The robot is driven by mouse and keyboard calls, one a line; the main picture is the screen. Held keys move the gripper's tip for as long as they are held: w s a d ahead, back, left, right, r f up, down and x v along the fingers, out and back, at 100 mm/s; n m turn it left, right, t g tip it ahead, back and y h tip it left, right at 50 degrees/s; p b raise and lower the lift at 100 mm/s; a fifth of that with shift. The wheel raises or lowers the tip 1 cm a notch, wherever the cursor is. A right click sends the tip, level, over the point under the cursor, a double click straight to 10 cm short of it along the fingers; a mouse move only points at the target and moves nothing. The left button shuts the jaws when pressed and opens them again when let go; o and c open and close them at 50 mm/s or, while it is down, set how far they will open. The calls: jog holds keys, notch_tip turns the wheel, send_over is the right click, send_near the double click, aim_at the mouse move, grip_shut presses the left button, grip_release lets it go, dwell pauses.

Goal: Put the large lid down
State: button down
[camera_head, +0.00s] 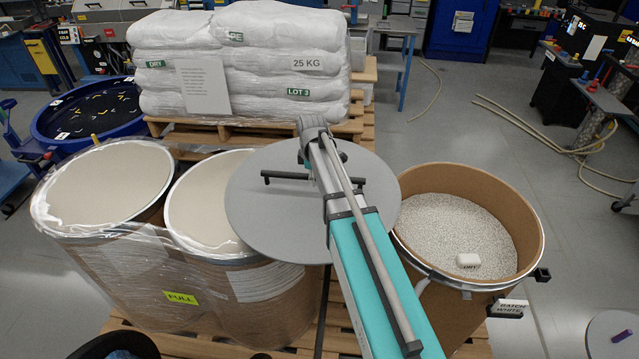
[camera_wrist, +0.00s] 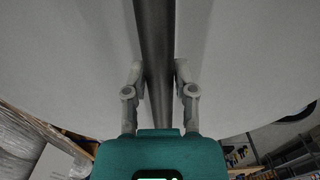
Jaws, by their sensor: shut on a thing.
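The large lid (camera_head: 265,220) is a flat grey disc with a dark bar handle (camera_head: 285,176). In the head view it is in front of the second wrapped drum's right side and reaches the open drum's left rim. My gripper (camera_wrist: 159,78) is shut on the handle, with one finger on each side of the dark bar (camera_wrist: 155,30) in the wrist view. The lid's grey face (camera_wrist: 80,50) fills most of that view. My arm hides part of the lid and the gripper in the head view. I cannot tell the lid's height above the drums.
Two wrapped drums (camera_head: 110,185) (camera_head: 205,205) stand at left. Stacked sacks (camera_head: 240,60) are behind. A grey disc (camera_head: 605,340) is at lower right.

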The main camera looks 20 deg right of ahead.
aim_at(297, 182)
jog(key=w, duration=0.1)
jog(key=w+a+f+b, duration=0.1)
jog(key=w+f, duration=0.1)
jog(key=w, duration=0.1)
jog(key=shift+a, duration=0.25)
jog(key=shift+w+a+f+b, duration=0.25)
jog(key=shift+w+f+b, duration=0.35)
jog(key=shift+f+b, duration=0.25)
jog(key=shift+w+a+f+b, duration=0.3)
jog(key=shift+w+f+b, duration=0.35)
jog(key=shift+f+b, duration=0.2)
jog(key=shift+w+a+f+b, duration=0.25)
jog(key=shift+w+f+b, duration=0.45)
jog(key=shift+b, duration=0.25)
jog(key=shift+s, duration=0.15)
jog(key=shift+f, duration=0.1)
jog(key=shift+w+a+f+b, duration=0.15)
jog(key=shift+w+f+b, duration=0.25)
jog(key=shift+f+b, duration=1.55)
jog(key=shift+b, duration=0.05)
jog(key=shift+c, duration=2.1)
grip_release()
jog(key=shift+r, duration=0.15)
